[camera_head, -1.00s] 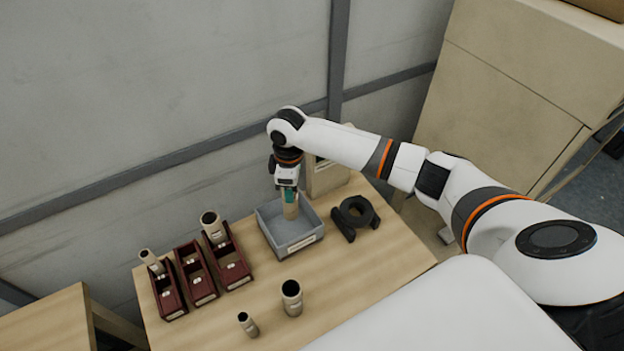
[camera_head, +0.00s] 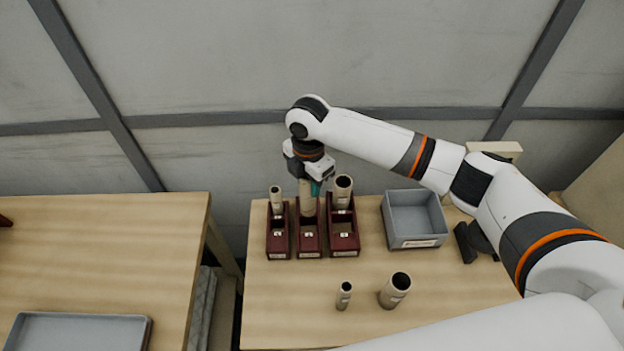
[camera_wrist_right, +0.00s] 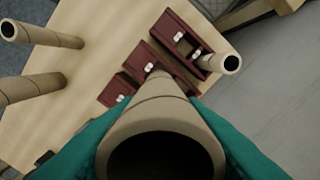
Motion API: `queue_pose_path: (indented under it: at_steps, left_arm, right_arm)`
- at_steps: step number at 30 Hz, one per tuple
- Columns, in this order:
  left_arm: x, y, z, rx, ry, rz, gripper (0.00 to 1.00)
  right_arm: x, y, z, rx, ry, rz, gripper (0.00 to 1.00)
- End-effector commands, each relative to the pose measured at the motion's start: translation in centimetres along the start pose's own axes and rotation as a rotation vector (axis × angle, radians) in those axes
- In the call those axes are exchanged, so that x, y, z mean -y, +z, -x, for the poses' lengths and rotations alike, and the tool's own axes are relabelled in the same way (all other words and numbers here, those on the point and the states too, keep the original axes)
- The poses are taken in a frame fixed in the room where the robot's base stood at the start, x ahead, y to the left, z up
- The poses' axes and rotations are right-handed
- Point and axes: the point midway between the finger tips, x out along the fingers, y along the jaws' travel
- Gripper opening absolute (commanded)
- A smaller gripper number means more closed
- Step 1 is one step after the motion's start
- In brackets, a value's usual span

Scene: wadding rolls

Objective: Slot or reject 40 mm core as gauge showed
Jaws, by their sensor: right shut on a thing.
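My right gripper (camera_head: 314,186) is shut on a beige cardboard core (camera_head: 307,200). In the right wrist view the held core (camera_wrist_right: 160,115) stands between the teal fingers, open end toward the camera. Its lower end is at the middle dark red rack (camera_head: 309,236); I cannot tell whether it is seated. The left red rack (camera_head: 278,240) holds a thin core (camera_head: 276,197). The right red rack (camera_head: 343,238) holds a wider core (camera_head: 343,188). A small core (camera_head: 344,295) and a wide core (camera_head: 395,290) stand on the table in front. My left gripper is not in view.
A grey bin (camera_head: 415,240) with a label, empty inside, stands right of the racks. A black gauge-like piece (camera_head: 470,242) is beside it, partly behind my arm. A second table (camera_head: 100,260) with a grey tray (camera_head: 80,332) is at left, across a gap.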

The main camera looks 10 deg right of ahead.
Motion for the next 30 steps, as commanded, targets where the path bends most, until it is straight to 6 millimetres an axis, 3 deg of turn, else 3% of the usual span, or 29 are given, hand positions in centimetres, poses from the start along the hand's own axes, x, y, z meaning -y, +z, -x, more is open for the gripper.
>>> queue_pose_path:
  at_steps: [25, 30]
  left_arm:
    - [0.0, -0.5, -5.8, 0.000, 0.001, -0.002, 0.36]
    - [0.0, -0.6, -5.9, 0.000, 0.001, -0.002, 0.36]
  right_arm:
    - [0.0, -0.1, -5.7, 0.000, -0.002, -0.004, 0.13]
    - [0.0, 0.0, -6.6, 0.000, -0.001, -0.004, 0.13]
